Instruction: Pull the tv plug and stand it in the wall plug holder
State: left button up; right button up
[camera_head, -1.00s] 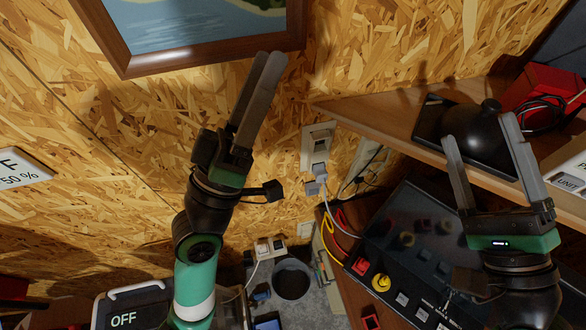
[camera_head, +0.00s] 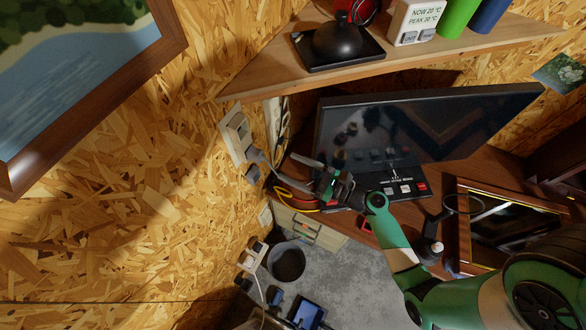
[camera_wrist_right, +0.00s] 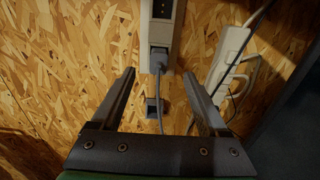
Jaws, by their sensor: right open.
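A grey plug (camera_head: 256,157) sits in the pale wall socket plate (camera_head: 235,134), its cord hanging down. In the right wrist view the plug (camera_wrist_right: 158,62) is in the lower part of the plate (camera_wrist_right: 162,22). A small dark block, seemingly the wall plug holder (camera_wrist_right: 154,107), is on the wall just below; it also shows in the head view (camera_head: 252,174). My right gripper (camera_head: 285,167) is open and empty, pointing at the wall; its fingers (camera_wrist_right: 160,73) appear either side of the plug, apart from it. My left gripper is out of view.
A white power strip (camera_wrist_right: 231,58) with cables is on the wall right of the plug. A wooden shelf (camera_head: 400,52) juts out above, and a dark screen (camera_head: 420,125) stands right. A bin (camera_head: 288,262) is below. A framed picture (camera_head: 75,75) hangs left.

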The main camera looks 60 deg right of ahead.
aim_at(260, 154)
jog(key=w, duration=0.7)
jog(key=w+a+b, duration=0.1)
jog(key=w, duration=0.3)
jog(key=shift+r, duration=0.1)
grip_shut()
jog(key=c, duration=0.8)
grip_release()
grip_shut()
jog(key=shift+s, duration=0.1)
jog(key=shift+s+d+p, duration=0.1)
jog(key=shift+s+p, duration=0.4)
jog(key=shift+s, duration=0.95)
